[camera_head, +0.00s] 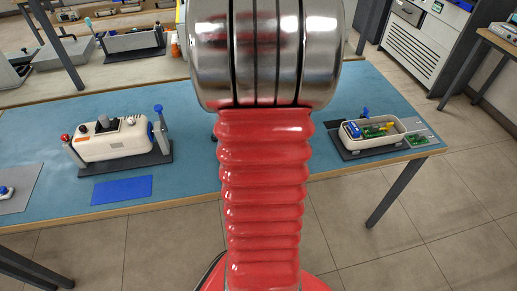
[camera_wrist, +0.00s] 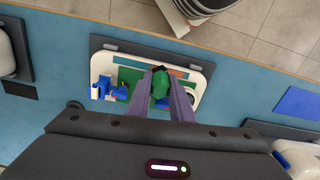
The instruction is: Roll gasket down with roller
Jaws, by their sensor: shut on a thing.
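My gripper (camera_wrist: 161,88) shows in the wrist view, with two purple-grey fingers closed on a small green object (camera_wrist: 160,85) with a dark end. I cannot tell whether this is the roller. It is over an open white housing (camera_wrist: 205,76) on a dark stand. The housing holds a green board and blue parts (camera_wrist: 101,88); the fingers hide part of its inside. I cannot tell whether the green object touches the housing. No gasket can be made out. In the head view my arm hides the gripper and the middle of the table.
In the head view, a closed white monitor (camera_head: 112,139) and a blue mat (camera_head: 121,189) are at left on the blue table (camera_head: 190,150). Another open housing (camera_head: 391,139) with boards is at right. A workbench (camera_head: 100,78) with devices stands behind.

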